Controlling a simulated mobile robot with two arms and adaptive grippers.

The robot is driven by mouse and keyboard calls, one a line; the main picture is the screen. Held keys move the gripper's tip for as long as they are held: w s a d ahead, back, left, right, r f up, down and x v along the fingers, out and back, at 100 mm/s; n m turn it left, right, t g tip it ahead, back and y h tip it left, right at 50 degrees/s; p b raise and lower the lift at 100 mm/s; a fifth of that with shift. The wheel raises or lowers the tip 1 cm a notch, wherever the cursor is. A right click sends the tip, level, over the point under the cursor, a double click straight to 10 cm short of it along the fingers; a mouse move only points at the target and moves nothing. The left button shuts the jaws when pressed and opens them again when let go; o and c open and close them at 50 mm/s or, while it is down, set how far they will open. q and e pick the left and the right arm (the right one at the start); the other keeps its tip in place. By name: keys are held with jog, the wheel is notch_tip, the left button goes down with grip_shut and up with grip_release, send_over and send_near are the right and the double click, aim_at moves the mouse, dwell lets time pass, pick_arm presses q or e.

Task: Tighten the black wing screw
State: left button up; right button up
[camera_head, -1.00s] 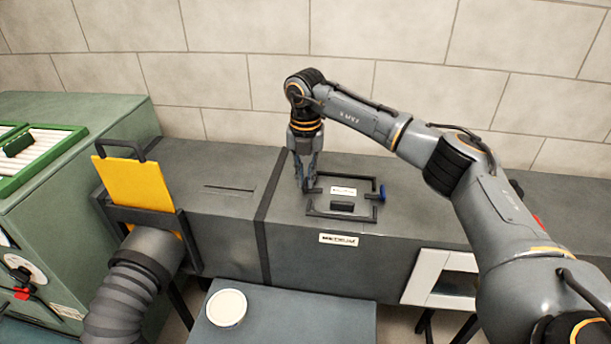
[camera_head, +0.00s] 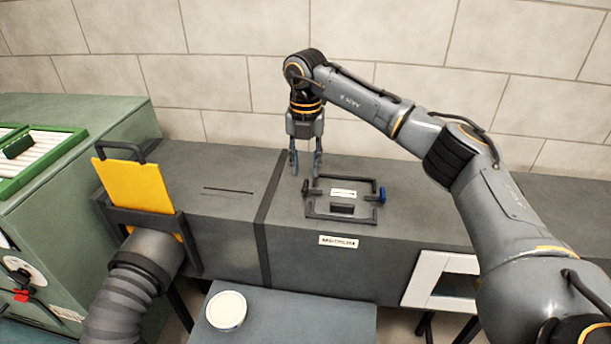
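The black wing screw (camera_head: 306,187) sits at the left side of the dark frame (camera_head: 345,216) around an access panel on top of the grey duct. A blue wing screw (camera_head: 382,195) sits at the frame's right side. My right gripper (camera_head: 306,174) points down just above and behind the black wing screw in the picture. Its two fingers are spread apart with nothing between them. Whether a fingertip touches the screw is too small to tell. My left gripper is not in view.
The panel has a dark handle (camera_head: 342,208) and a white label. A yellow plate (camera_head: 134,186) stands in a slot at the duct's left end, above a flexible hose (camera_head: 128,290). A round white lid (camera_head: 226,310) is on the low grey table (camera_head: 300,320) in front.

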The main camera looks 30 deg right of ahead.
aim_at(305, 182)
notch_tip(305, 182, up, 8)
jog(key=shift+f, duration=0.1)
dwell(0.6)
